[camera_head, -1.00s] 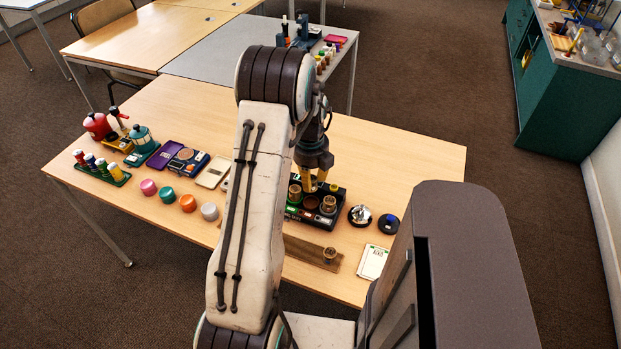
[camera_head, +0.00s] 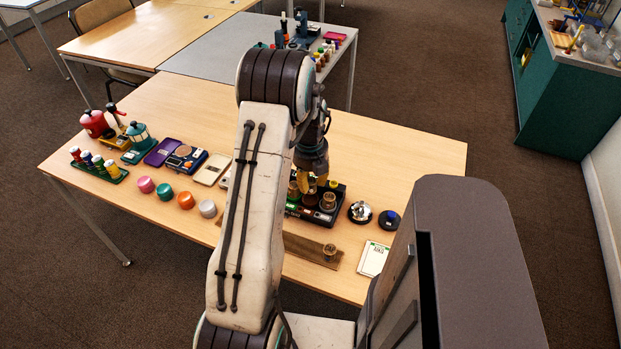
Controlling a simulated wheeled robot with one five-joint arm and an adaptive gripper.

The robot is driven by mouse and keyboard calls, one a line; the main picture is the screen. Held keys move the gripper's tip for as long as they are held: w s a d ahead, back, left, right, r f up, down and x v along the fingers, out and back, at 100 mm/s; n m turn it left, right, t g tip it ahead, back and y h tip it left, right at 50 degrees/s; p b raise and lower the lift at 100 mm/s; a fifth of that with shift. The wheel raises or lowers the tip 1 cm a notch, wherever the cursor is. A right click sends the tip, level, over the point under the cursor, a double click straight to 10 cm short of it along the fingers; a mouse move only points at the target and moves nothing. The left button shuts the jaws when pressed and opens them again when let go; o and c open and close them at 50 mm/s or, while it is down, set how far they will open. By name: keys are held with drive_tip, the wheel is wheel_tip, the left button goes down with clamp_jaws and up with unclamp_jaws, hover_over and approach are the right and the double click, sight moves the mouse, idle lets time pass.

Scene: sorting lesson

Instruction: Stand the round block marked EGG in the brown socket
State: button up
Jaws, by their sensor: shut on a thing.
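My gripper (camera_head: 314,186), with yellow fingers, points down over the middle of a dark tray (camera_head: 322,219) of sockets. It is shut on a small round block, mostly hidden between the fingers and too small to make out. No EGG mark can be read. One brownish round block (camera_head: 329,201) stands in the tray just right of the gripper. Another (camera_head: 293,189) stands on its left, partly covered by my arm. The brown socket is hidden behind the gripper, and I cannot tell whether the held block touches it.
Right of the tray are a shiny metal bell (camera_head: 360,212) and a dark blue round thing (camera_head: 389,220). In front lie a wooden strip (camera_head: 304,248) with a small round piece and a white card (camera_head: 373,259). Coloured round blocks (camera_head: 165,191) and other items stand at left.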

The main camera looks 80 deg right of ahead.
sight(311, 190)
drive_tip(key=shift+f+b, duration=0.85)
drive_tip(key=shift+f, duration=0.75)
drive_tip(key=shift+f+b, duration=0.65)
drive_tip(key=shift+b, duration=0.1)
idle(0.8)
drive_tip(key=o, duration=0.5)
drive_tip(key=shift+o, duration=0.2)
drive_tip(key=shift+r, duration=0.25)
drive_tip(key=shift+a+r+p, duration=0.2)
drive_tip(key=shift+r+p, duration=1.6)
drive_tip(key=shift+r, duration=0.85)
drive_tip(key=shift+a+r+p, duration=0.15)
drive_tip(key=shift+r+p, duration=1.65)
drive_tip(key=shift+r, duration=0.85)
drive_tip(key=shift+r, duration=0.15)
wheel_tip(311, 190, up, 6)
drive_tip(key=p, duration=0.4)
drive_tip(key=shift+n, duration=0.3)
